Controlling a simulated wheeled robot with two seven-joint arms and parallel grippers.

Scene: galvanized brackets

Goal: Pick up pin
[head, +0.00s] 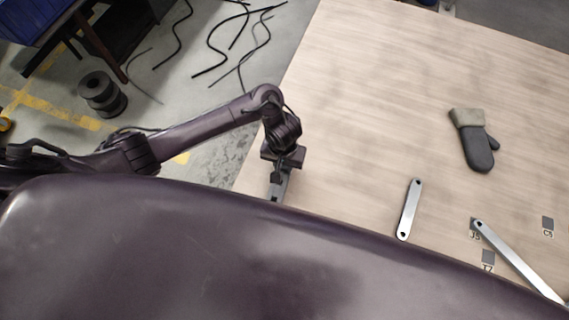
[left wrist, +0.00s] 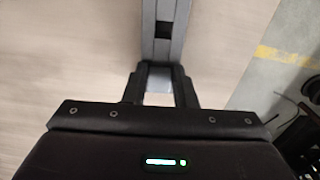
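No pin can be made out for sure in either view. My left gripper (head: 279,188) points down over the near left edge of the wooden table in the head view. Its tip lies close to my dark body, which may hide part of it. In the left wrist view my left gripper (left wrist: 162,66) has dark finger bases with a pale gap between them. Grey lengths run on from them to the top edge, with a small black square in the middle. My right gripper is not in view.
On the table (head: 350,110) lie a short metal bracket (head: 409,209), a longer bracket (head: 517,261) and a grey oven mitt (head: 473,140). Grey labelled squares (head: 547,223) mark the right side. A spool (head: 102,94) and loose cables lie on the floor. The table's middle is clear.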

